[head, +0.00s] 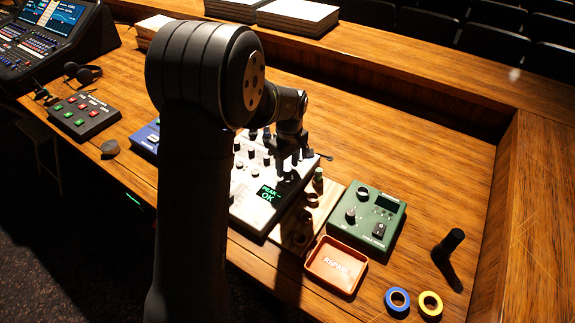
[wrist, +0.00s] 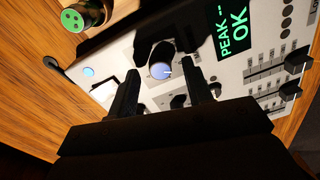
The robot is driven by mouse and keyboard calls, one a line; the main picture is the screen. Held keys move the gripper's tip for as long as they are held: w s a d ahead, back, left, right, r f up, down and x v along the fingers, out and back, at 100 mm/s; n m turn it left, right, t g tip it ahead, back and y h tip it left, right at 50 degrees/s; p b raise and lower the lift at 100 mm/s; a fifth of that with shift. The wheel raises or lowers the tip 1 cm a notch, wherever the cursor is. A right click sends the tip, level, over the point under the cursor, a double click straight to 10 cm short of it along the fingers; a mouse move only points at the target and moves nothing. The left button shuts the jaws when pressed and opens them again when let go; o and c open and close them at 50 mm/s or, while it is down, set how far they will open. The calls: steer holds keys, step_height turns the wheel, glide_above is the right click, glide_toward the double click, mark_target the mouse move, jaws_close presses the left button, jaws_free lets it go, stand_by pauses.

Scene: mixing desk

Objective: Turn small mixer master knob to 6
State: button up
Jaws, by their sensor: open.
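The small mixer (head: 250,212) is a pale panel with several black knobs, sliders and a green-lit display (head: 268,193) reading "PEAK -- OK". It also shows in the wrist view (wrist: 215,70). My gripper (head: 289,172) is over the mixer's right part, fingers pointing down. In the wrist view, my open gripper (wrist: 160,76) has one finger on each side of a black knob (wrist: 161,69) with a blue-grey cap and a pale pointer mark. I cannot tell whether the fingers touch it. No label or number is readable beside this knob. My arm hides part of the mixer in the head view.
A wooden stand with a green-topped plug (wrist: 74,18) is beside the mixer. A green box (head: 368,220) and an orange "REPAIR" tray (head: 336,266) are to the right.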

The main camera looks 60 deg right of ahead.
steer(key=shift+f, duration=0.4)
steer(key=c, duration=1)
